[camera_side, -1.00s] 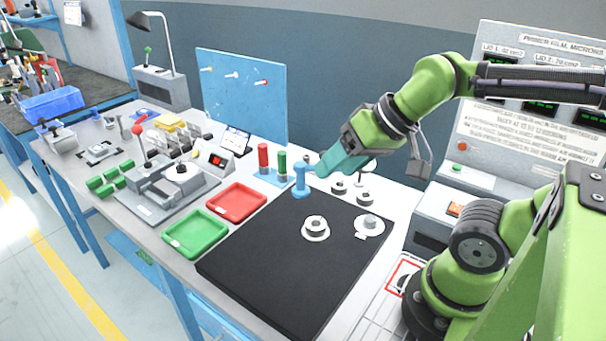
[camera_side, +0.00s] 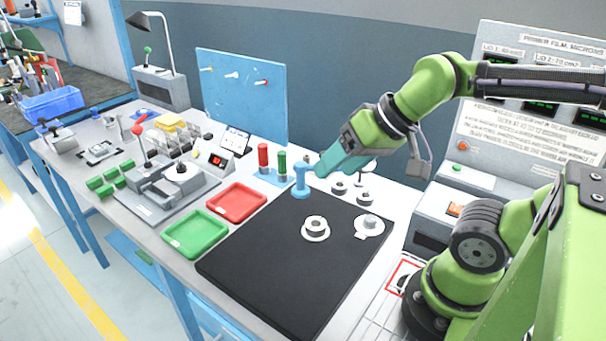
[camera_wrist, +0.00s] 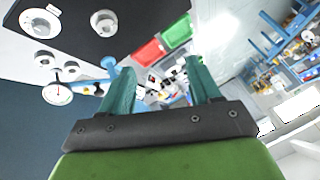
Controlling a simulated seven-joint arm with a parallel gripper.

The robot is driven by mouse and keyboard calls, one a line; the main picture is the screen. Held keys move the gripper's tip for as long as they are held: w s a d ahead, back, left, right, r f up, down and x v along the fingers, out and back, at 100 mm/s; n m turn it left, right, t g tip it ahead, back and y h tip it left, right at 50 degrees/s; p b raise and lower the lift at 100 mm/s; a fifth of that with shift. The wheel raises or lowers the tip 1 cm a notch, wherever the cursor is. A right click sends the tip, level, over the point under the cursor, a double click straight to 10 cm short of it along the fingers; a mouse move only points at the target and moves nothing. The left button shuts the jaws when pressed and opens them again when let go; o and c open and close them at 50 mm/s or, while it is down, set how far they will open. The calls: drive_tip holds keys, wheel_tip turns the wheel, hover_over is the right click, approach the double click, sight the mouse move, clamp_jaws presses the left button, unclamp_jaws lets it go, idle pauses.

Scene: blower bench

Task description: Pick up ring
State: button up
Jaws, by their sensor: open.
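Several ring-shaped parts show, and I cannot tell which one the task means. A pale ring on a white flange (camera_side: 316,229) lies on the black mat (camera_side: 270,265); it also shows in the wrist view (camera_wrist: 104,22). A round part on a tabbed white plate (camera_side: 369,225) lies at the mat's right, and in the wrist view at top left (camera_wrist: 40,22). Two small grey rings (camera_side: 339,187) (camera_side: 363,197) sit behind the mat. My gripper (camera_wrist: 160,66), with teal fingers, is open and empty above the bench, close to the blue post (camera_side: 301,182).
A red tray (camera_side: 236,203) and green tray (camera_side: 195,233) lie left of the mat. Red and green cylinders (camera_side: 263,158) (camera_side: 282,163) stand behind them. A dial gauge (camera_wrist: 57,94) is near the small rings. The mat's front is clear.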

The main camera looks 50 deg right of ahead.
drive_tip(key=shift+o, duration=1.1)
drive_tip(key=n+g+h, duration=0.2)
drive_tip(key=n+g, duration=0.1)
drive_tip(key=g, duration=0.4)
hover_over(316, 219)
drive_tip(key=s, duration=0.2)
wheel_tip(316, 219, down, 6)
drive_tip(key=f, duration=1.1)
drive_tip(key=shift+w+a+f, duration=0.25)
drive_tip(key=shift+a+f, duration=0.1)
drive_tip(key=shift+a, duration=0.05)
drive_tip(key=shift+w+a+f, duration=0.1)
drive_tip(key=shift+w+f, duration=0.1)
drive_tip(key=shift+f, duration=1.15)
drive_tip(key=shift+w+a+f, duration=0.1)
drive_tip(key=shift+w+f, duration=0.05)
drive_tip(key=shift+f, duration=1.2)
